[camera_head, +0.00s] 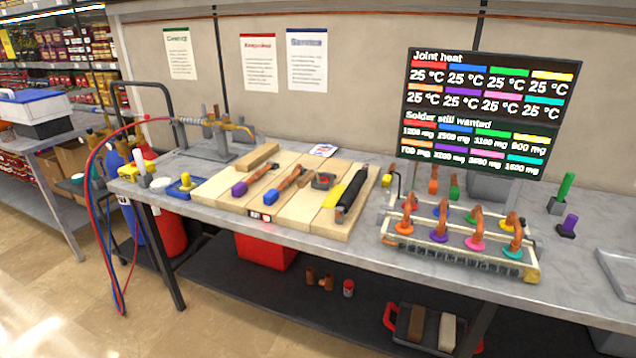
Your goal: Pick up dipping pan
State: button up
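I cannot tell for sure which thing is the dipping pan. A shallow grey metal tray (615,268) lies on the bench at the right, cut off by the picture edge. A small dark grey, dish-like item with some red (322,181) lies on the wooden board. A small blue tray with a yellow block in it (184,188) sits near the bench's left front. My gripper is not in view.
The wooden board (210,190) holds several tools with coloured ends. A rack of copper bends with coloured rings (460,262) stands right of it. A black display (487,110) rises behind. Blue and red cylinders (170,232) with hoses stand at the left.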

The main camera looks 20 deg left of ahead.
aim_at(311, 176)
jog(key=i+l+u, duration=0.15)
jog(key=l+u, duration=0.2)
jog(key=l, duration=0.75)
jog(key=l+u, duration=0.3)
jog(key=l, duration=0.85)
jog(key=k+l+u, duration=0.1)
jog(key=l+u, duration=0.25)
jog(key=l, duration=0.8)
jog(key=i+j, duration=0.25)
jog(key=j, duration=0.3)
jog(key=i+j, duration=0.2)
jog(key=j, duration=0.35)
jog(key=i+j, duration=0.25)
jog(key=j, duration=0.3)
jog(key=i+j, duration=0.2)
jog(key=j, duration=0.35)
jog(key=i+j+u, duration=0.1)
jog(key=i+j, duration=0.15)
jog(key=j, duration=0.3)
jog(key=i+j, duration=0.25)
jog(key=j, duration=0.3)
jog(key=i+j, duration=0.2)
jog(key=j, duration=0.3)
jog(key=i+j, duration=0.25)
jog(key=j, duration=0.3)
